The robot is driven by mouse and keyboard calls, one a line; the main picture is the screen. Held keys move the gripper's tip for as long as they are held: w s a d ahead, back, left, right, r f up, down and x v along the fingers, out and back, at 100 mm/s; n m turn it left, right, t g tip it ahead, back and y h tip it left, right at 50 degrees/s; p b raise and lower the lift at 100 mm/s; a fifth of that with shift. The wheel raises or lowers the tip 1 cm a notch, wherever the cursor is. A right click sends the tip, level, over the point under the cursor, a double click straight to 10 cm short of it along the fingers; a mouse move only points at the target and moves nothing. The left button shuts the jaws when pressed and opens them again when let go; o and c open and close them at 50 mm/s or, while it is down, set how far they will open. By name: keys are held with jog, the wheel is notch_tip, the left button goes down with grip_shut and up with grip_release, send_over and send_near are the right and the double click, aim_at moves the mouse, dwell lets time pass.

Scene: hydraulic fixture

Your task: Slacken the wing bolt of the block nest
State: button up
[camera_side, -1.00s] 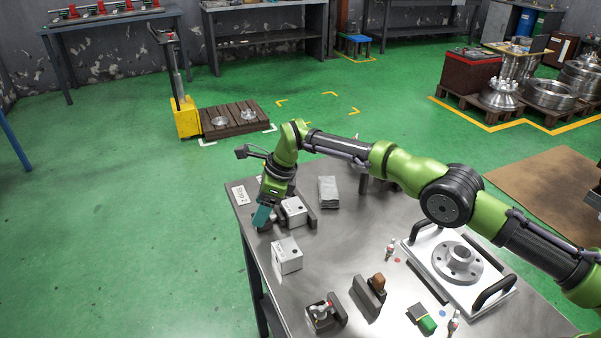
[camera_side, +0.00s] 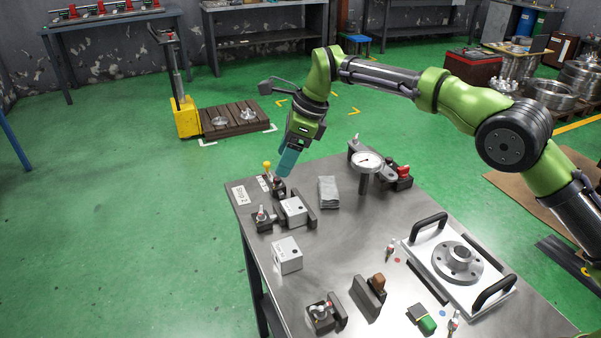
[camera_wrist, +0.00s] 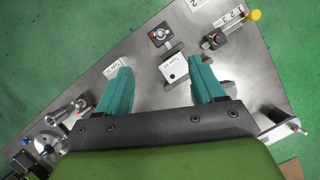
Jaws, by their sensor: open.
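The block nest (camera_side: 310,213) is at the table's back left, with dark rails around a grey block (camera_side: 293,211); the block also shows in the wrist view (camera_wrist: 173,69). On the nest's left, a dark mount carries what looks like the wing bolt (camera_side: 261,213), small and light with a red spot; it also shows in the wrist view (camera_wrist: 160,35). The bolt's turned angle is too small to tell. My gripper (camera_side: 284,172) is open and empty, raised above the back left edge, behind the nest. In the wrist view its teal fingers are spread (camera_wrist: 160,72).
A yellow-knobbed lever (camera_side: 267,166) stands at the back corner near my fingers. A loose grey block (camera_side: 287,256) sits in front of the nest. A flanged plate (camera_side: 458,262) with handles is front right.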

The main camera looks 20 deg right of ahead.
jog(key=shift+s+d+r, duration=0.1)
jog(key=shift+d+r, duration=0.2)
jog(key=shift+r, duration=0.35)
